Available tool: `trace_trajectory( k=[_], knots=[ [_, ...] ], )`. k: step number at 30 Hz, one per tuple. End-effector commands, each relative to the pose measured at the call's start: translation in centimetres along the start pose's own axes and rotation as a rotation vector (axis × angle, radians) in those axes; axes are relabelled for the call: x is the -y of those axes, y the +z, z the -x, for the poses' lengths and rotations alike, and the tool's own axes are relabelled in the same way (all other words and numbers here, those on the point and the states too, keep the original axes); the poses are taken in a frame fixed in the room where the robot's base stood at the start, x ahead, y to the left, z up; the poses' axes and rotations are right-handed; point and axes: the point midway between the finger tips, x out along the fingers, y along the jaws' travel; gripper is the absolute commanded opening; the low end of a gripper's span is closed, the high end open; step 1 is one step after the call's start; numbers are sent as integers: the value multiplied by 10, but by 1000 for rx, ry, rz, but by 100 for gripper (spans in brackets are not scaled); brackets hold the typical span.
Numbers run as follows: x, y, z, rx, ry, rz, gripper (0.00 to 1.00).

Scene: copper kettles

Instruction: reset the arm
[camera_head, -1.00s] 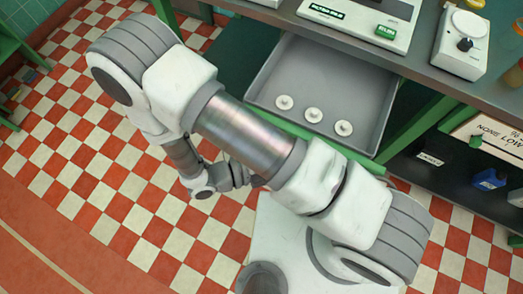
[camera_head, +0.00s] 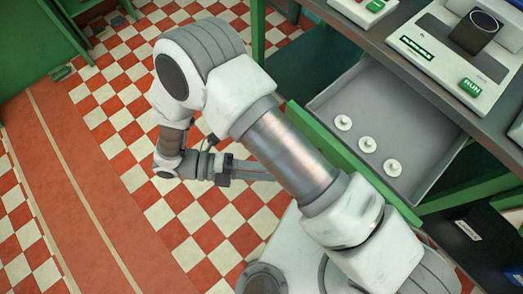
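My arm is folded in the middle of the head view, with its elbow toward the upper left. My gripper (camera_head: 262,172) is low, over the checkered floor, and points right toward the drawer unit. Its far end passes behind my metal forearm link, so the fingertips are partly hidden. I cannot tell whether it is open or shut. I see nothing hanging from it.
An open grey drawer (camera_head: 425,128) with a green front holds three white round pieces (camera_head: 367,144), right of my arm. A machine with a green RUN button (camera_head: 471,87) stands on the counter above. Checkered floor (camera_head: 110,125) is free at left.

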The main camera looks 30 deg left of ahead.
Motion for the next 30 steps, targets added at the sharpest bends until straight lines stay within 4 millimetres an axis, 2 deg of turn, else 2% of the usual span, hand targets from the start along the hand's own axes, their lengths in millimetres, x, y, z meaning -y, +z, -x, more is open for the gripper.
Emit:
trace_trajectory(
  k=[6,23,26,30],
  knots=[
    [0,0,12,-1,0,1,47],
    [0,0,11,-1,1,0,47],
    [6,2,11,-13,15,-22,47],
    [29,12,6,-70,73,-123,47]
  ],
)
